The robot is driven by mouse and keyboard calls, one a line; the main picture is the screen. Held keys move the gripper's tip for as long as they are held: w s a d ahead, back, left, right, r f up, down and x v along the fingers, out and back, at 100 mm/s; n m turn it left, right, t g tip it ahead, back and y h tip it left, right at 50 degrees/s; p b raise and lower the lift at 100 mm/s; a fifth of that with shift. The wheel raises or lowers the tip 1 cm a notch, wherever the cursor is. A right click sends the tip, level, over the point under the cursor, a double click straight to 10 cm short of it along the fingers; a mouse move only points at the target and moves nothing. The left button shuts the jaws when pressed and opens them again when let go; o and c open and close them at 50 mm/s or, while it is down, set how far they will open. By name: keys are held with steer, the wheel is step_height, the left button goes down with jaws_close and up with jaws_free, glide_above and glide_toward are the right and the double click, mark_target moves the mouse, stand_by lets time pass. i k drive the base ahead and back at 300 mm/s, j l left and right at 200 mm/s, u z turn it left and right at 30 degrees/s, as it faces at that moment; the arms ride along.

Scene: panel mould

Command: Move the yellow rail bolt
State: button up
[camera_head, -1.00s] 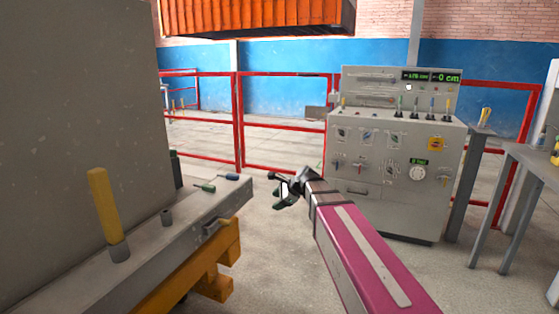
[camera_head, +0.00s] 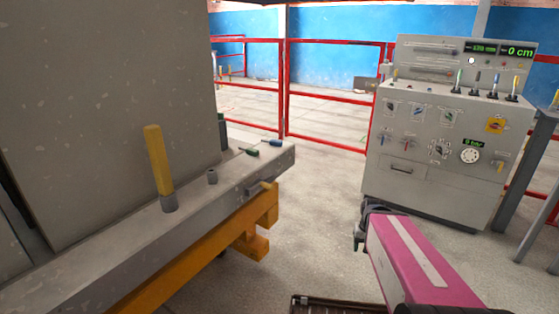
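The yellow rail bolt (camera_head: 158,160) is a tall yellow cylinder with a grey lower end. It stands upright, tilted slightly in the picture, on the grey rail ledge (camera_head: 110,236) in front of the big grey panel. My gripper (camera_head: 361,236) is a dark shape at the end of my magenta arm, right of the ledge and well apart from the bolt. Its fingers are small and partly hidden by the arm, so I cannot tell whether it is open or shut.
A green-tipped piece (camera_head: 250,151) and a blue-tipped piece (camera_head: 272,142) lie near the ledge's end. An orange beam (camera_head: 205,252) runs below. A control cabinet (camera_head: 440,170) stands right. Open floor lies between.

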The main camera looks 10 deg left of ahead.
mark_target(269, 187)
steer(key=u, duration=1.3)
